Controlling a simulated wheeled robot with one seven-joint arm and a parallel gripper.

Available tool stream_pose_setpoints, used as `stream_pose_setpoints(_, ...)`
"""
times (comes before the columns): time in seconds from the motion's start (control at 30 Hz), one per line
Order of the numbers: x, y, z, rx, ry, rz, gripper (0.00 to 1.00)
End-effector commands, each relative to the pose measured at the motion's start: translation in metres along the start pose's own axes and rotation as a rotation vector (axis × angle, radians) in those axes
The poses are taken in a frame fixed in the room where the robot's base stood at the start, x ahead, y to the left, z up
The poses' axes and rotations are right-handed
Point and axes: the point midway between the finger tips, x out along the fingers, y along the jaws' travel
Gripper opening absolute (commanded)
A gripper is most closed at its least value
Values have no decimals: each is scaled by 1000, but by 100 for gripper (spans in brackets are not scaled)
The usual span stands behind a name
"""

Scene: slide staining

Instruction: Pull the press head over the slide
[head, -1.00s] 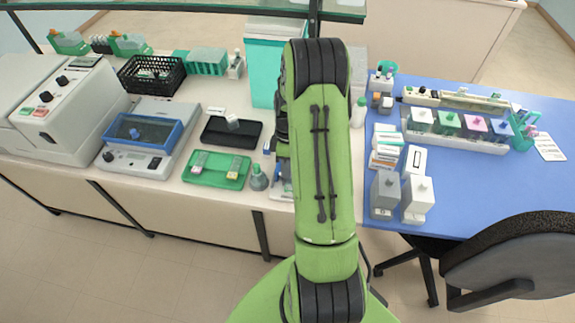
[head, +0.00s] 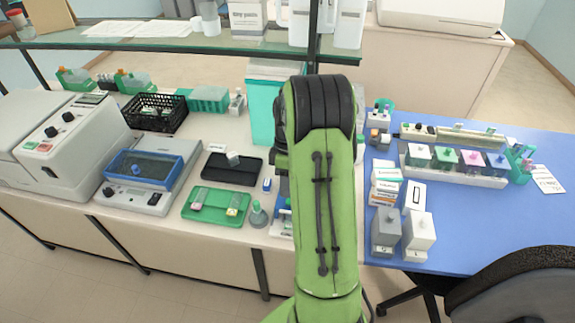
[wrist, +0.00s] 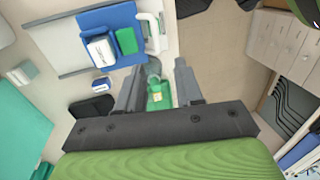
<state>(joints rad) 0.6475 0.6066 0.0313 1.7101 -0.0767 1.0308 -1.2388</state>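In the wrist view, a device has a pale base (wrist: 58,48) and a blue plate (wrist: 112,17) carrying a white block (wrist: 101,48) and a green block (wrist: 126,40). A white handle-like bar (wrist: 153,32) stands at its right side. I cannot tell which part is the press head, nor make out a slide under it. My gripper (wrist: 160,72) has its two dark fingers apart, below the bar in the picture and not touching it. A small green piece with a pale label (wrist: 158,96) shows between the fingers, farther off. My arm hides the gripper in the head view.
The head view shows a green tray (head: 209,217), a black tray (head: 224,176) and a grey conical bottle (head: 258,214) left of my arm. A blue-lidded instrument (head: 135,196) stands farther left. Grey containers (head: 386,229) and small boxes stand on the blue bench (head: 465,226) at right.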

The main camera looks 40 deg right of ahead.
Motion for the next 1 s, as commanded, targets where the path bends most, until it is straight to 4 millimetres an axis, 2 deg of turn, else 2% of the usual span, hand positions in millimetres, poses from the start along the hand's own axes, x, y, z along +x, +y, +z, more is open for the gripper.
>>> stream_pose_setpoints(0.03,-16,1,-1,-1,2,6,36)
stream_pose_setpoints(0.1,-35,1,-1,0,2,5,36)
stream_pose_setpoints(0.3,-69,0,0,0,1,1,36)
stream_pose_setpoints(0.43,-75,0,0,0,0,-2,36)
stream_pose_setpoints(0.9,-74,0,-1,0,0,-2,36)
stream_pose_setpoints(1.0,-83,-12,-8,16,1,25,36)
